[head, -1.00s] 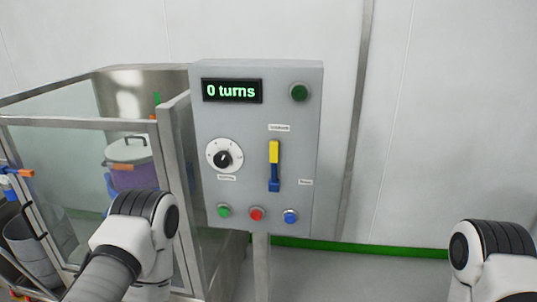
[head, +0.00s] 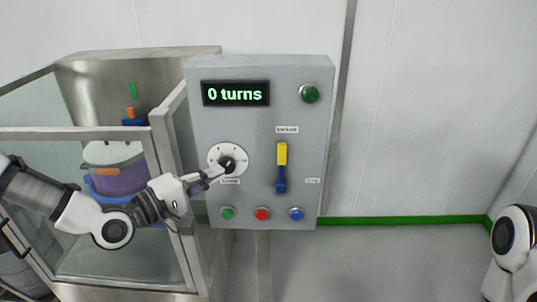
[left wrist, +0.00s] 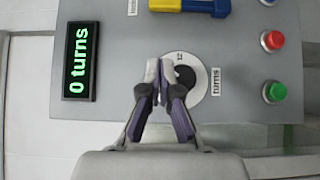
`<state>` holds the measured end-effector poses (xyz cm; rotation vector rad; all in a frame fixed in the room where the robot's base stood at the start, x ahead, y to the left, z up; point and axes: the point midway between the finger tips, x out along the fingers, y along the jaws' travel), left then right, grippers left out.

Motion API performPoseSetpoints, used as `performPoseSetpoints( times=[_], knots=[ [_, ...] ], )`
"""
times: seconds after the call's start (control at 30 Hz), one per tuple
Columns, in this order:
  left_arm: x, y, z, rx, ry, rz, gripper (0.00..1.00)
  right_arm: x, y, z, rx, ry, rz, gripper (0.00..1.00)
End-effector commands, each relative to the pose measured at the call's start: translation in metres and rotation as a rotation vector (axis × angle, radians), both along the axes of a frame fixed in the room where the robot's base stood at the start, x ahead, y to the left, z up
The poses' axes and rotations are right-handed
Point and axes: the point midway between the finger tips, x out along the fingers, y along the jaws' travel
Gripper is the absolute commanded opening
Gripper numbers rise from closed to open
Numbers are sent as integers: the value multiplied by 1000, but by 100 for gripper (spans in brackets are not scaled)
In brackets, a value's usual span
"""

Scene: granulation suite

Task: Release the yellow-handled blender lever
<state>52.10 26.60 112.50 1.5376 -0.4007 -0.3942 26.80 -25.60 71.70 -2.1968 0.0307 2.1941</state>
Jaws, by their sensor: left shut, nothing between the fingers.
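The blender lever (head: 282,155) has a yellow upper handle and a blue lower part. In the left wrist view the lever (left wrist: 165,4) is cut off by the top edge. My left gripper (head: 224,167) is shut and empty, in front of the white dial with a black knob (head: 228,157), left of and slightly below the yellow handle. In the left wrist view the closed fingertips (left wrist: 160,72) overlap the dial's edge; I cannot tell whether they touch it. My right gripper is out of view.
The panel's display (head: 235,93) reads "0 turns". A dark green button (head: 309,94) is at top right; green (head: 228,213), red (head: 263,213) and blue (head: 296,213) buttons line the bottom. A glass-walled enclosure (head: 80,133) with a purple vessel stands left. Floor at right is clear.

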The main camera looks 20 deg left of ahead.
Motion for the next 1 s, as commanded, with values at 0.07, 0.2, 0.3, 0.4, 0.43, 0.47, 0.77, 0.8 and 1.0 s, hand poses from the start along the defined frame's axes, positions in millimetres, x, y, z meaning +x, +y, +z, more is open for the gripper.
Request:
performPoseSetpoints(
  times=[0.07,0.2,0.3,0.4,0.43,0.47,0.77,0.8,1.0],
  knots=[
    [0,0,-1,0,1,1,0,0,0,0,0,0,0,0],
    [1,0,-1,2,2,1,0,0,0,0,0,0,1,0],
    [5,-2,-2,6,5,2,0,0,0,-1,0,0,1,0],
    [13,-6,-3,10,6,2,0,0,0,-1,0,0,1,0],
    [16,-8,-3,10,6,2,0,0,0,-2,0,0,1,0],
    [20,-11,-3,11,5,0,0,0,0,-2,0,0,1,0],
    [67,-39,-2,11,4,-4,0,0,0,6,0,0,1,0],
    [75,-43,0,11,3,-3,0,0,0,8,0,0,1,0],
    [94,-71,-1,7,5,-4,0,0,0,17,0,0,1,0]
  ],
)
